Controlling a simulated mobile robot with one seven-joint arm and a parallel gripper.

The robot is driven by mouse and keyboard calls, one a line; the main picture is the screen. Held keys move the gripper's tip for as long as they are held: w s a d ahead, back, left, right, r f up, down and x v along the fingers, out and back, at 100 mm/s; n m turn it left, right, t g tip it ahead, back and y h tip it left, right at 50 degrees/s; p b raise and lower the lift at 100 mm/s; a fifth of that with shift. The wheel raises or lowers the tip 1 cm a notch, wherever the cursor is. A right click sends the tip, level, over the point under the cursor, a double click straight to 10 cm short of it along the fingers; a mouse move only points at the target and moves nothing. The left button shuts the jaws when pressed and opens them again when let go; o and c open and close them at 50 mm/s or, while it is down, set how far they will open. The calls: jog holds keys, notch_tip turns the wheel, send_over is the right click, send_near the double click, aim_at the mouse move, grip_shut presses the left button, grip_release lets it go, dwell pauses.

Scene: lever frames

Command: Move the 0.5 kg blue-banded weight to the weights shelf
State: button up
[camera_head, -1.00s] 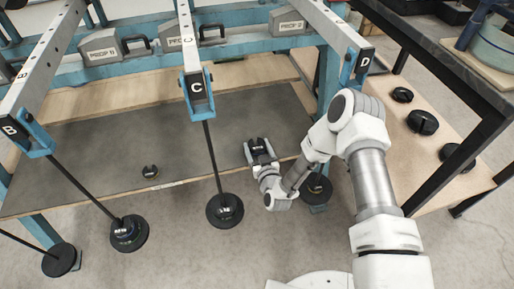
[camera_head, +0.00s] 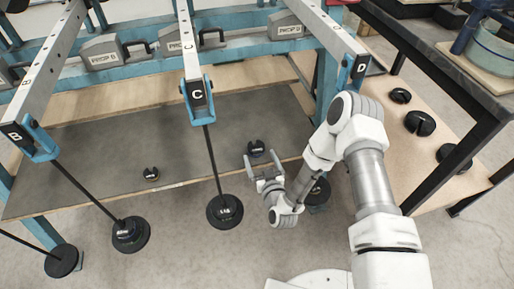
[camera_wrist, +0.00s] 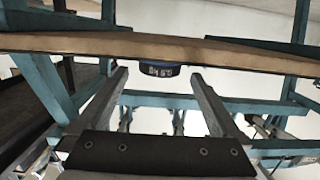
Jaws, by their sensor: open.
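A small black slotted weight (camera_head: 256,148) lies near the front edge of the grey mat, right of the hanger under beam C. In the wrist view the blue-banded weight (camera_wrist: 158,68) shows its band, with an upside-down label like 0.5, at the board edge. My gripper (camera_head: 262,160) is open and empty, just in front of the weight on the near side. In the wrist view its two fingers (camera_wrist: 160,88) point at the weight, one on each side, not visibly touching it. A wooden shelf (camera_head: 388,165) on the right, apparently the weights shelf, holds several black weights.
Another small black weight (camera_head: 151,173) lies on the grey mat (camera_head: 90,155) to the left. Hangers with black discs hang in front of the bench, one under C (camera_head: 224,210). A blue post (camera_head: 328,85) and a dark table frame (camera_head: 440,75) stand right.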

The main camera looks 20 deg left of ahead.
jog(key=f+p+v, duration=0.1)
jog(key=v, duration=0.5)
jog(key=shift+s+d+r, duration=0.2)
jog(key=shift+s+r, duration=0.1)
jog(key=shift+r, duration=0.25)
